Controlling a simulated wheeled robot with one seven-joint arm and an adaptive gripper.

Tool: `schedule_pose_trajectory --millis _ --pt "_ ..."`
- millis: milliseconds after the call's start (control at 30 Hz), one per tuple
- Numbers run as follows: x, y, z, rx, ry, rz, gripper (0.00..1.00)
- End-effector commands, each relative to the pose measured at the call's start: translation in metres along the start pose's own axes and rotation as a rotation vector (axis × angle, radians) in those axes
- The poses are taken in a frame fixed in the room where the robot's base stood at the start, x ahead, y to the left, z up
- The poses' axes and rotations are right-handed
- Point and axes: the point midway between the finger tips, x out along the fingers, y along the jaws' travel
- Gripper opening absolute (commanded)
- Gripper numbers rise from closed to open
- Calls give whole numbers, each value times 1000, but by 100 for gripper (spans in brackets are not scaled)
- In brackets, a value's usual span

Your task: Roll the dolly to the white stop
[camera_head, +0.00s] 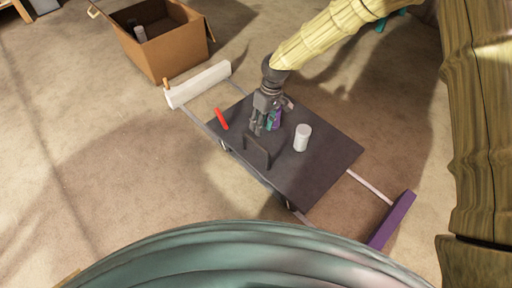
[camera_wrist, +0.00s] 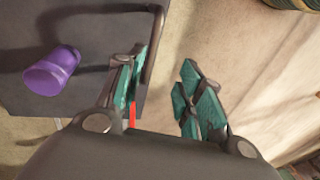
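The dolly (camera_head: 325,165) is a dark grey flat platform with an upright dark handle (camera_head: 257,152) on its near-left edge. It sits on two pale rails between the white stop (camera_head: 199,84) at the upper left and a purple stop (camera_head: 392,220) at the lower right, apart from both. My gripper (camera_head: 259,128) is low over the dolly beside the handle. In the wrist view my gripper (camera_wrist: 164,60) has its teal fingers spread, and the handle (camera_wrist: 154,45) shows close to the left finger. I cannot tell whether they touch.
On the dolly are a red piece (camera_head: 221,119), a white cylinder (camera_head: 302,138) and a purple cup (camera_wrist: 52,71), partly hidden by my gripper in the head view. An open cardboard box (camera_head: 180,52) stands beyond the white stop. Carpet at the left is clear.

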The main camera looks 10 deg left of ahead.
Motion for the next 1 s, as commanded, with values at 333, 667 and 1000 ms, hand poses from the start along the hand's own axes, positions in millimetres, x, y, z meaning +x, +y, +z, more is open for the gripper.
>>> schedule_pose_trajectory --millis 333,667,1000 --pt "-3 9 -19 -38 -16 29 37" --pt "46 11 -17 -38 -16 27 37" --pt "90 12 -17 -37 -15 28 37"
